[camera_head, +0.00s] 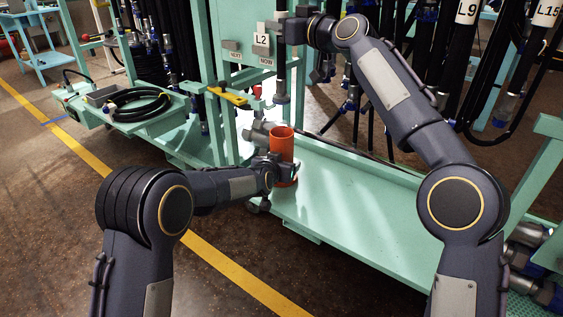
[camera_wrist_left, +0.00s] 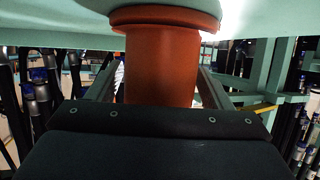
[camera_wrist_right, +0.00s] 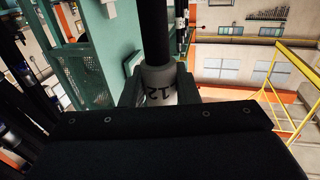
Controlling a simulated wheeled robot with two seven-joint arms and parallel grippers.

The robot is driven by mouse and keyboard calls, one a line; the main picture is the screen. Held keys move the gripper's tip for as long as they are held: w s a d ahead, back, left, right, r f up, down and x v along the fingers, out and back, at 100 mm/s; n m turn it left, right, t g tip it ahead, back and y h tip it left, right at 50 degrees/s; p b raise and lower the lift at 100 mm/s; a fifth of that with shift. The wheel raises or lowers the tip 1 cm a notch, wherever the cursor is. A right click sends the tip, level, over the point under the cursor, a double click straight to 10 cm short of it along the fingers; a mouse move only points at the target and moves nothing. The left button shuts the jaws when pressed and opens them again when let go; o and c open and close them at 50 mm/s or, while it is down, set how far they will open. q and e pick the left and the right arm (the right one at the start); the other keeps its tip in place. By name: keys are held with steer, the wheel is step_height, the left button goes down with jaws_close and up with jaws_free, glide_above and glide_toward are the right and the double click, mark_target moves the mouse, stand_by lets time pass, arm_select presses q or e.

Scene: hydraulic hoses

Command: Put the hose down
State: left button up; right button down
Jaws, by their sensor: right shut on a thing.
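The black hose (camera_head: 281,60) hangs upright beside the green post with the L2 tag, its metal end (camera_head: 281,97) just above the orange cup (camera_head: 282,141). My right gripper (camera_head: 293,32) is shut on the hose; in the right wrist view, the black hose (camera_wrist_right: 154,35) and its pale lettered collar (camera_wrist_right: 158,76) sit between the fingers. My left gripper (camera_head: 278,172) is low around the cup. In the left wrist view, the orange cup (camera_wrist_left: 160,70) stands between its fingers, with a narrow gap showing on one side.
The cup stands over the pale green tray (camera_head: 345,200); the tray's right part is clear. A coiled black hose lies on a side tray (camera_head: 180,104) at left. Several hoses hang on the rack at right, under tags such as L9 (camera_head: 467,11). A yellow-handled tool (camera_head: 227,95) is near the post.

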mark_target(284, 53)
arm_select(q)
steer(key=c, duration=0.8)
arm_select(e)
steer(key=shift+r, duration=0.1)
arm_select(q)
steer(key=shift+c, duration=0.2)
arm_select(e)
steer(key=shift+a, duration=0.2)
steer(key=f+m+t+h, duration=0.1)
steer(key=f, duration=0.1)
steer(key=f+m+h, duration=0.1)
steer(key=f+h, duration=0.1)
steer(key=f+m+t+h, duration=0.1)
steer(key=f, duration=0.1)
steer(key=shift+s+d+f+t, duration=0.1)
steer(key=shift+d+f+t, duration=0.15)
steer(key=shift+t, duration=0.05)
step_height(284, 53, down, 11)
steer(key=shift+f, duration=2.95)
